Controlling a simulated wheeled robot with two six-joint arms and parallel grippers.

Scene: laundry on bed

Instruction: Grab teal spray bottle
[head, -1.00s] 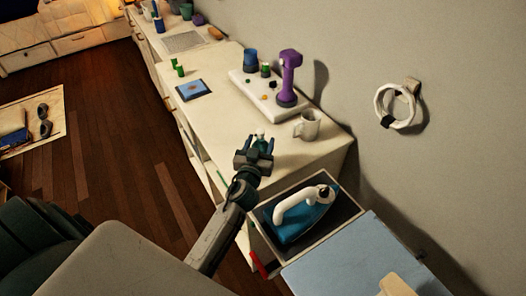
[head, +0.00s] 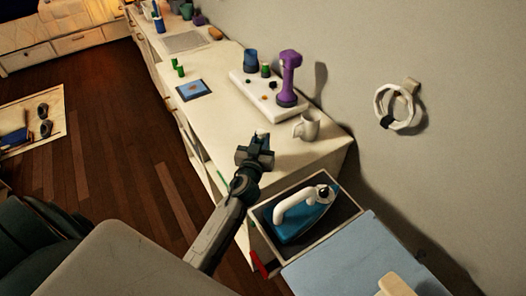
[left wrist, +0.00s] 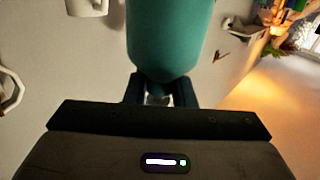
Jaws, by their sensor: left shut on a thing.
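The teal spray bottle (left wrist: 168,38) fills the top middle of the left wrist view, with a narrower part between the two fingers. My left gripper (left wrist: 160,92) is shut on that narrow part. In the head view the left gripper (head: 262,143) is over the near end of the white counter. I cannot tell whether the bottle touches the counter. My right gripper is not in view.
A white mug (head: 307,126) stands close to the right of the gripper. Behind are a purple dumbbell-like object (head: 289,78) on a white tray (head: 240,78) and a blue cup (head: 250,58). An iron (head: 302,215) sits in a bin nearer me. A wall bounds the right.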

